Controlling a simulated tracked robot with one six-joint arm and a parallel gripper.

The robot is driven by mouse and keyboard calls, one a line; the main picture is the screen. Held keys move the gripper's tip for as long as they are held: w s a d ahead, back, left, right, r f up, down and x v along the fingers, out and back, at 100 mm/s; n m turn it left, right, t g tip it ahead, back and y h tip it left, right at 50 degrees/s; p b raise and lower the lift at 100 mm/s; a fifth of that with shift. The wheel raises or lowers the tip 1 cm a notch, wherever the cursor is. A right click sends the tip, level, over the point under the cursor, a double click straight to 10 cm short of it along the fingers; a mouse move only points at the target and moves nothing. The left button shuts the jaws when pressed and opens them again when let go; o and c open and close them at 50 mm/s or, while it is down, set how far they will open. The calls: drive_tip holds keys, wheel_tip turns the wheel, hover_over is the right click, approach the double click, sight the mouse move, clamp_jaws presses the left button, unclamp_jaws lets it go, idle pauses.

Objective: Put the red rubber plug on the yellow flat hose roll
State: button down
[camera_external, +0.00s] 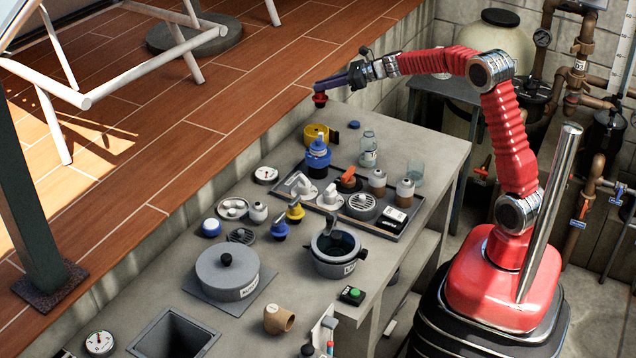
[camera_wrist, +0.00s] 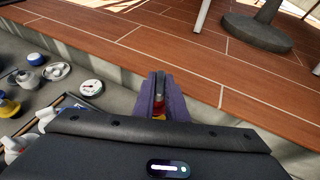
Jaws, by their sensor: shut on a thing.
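My gripper (camera_external: 324,87) is shut on the red rubber plug (camera_external: 320,100), which hangs below the fingertips, high above the back of the bench. In the wrist view, my purple fingers (camera_wrist: 158,95) stand close together, with a bit of red between them. The yellow flat hose roll (camera_external: 316,133) lies on the bench by its back edge, below the plug and apart from it. In the wrist view only a sliver of yellow shows at the base of the fingers; the rest is hidden.
A dark tray (camera_external: 405,226) holds several fittings. A round gauge (camera_external: 265,175) lies to the left. The wooden deck (camera_external: 240,85) rises behind the bench.

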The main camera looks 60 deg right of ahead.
sight(324, 99)
drive_tip(key=shift+d, duration=0.15)
drive_tip(key=shift+f, duration=0.1)
drive_tip(key=shift+f, duration=3.05)
drive_tip(key=shift+f, duration=0.1)
drive_tip(key=shift+f, duration=1.75)
drive_tip(key=c, duration=1.8)
unclamp_jaws()
drive_tip(key=shift+f, duration=0.1)
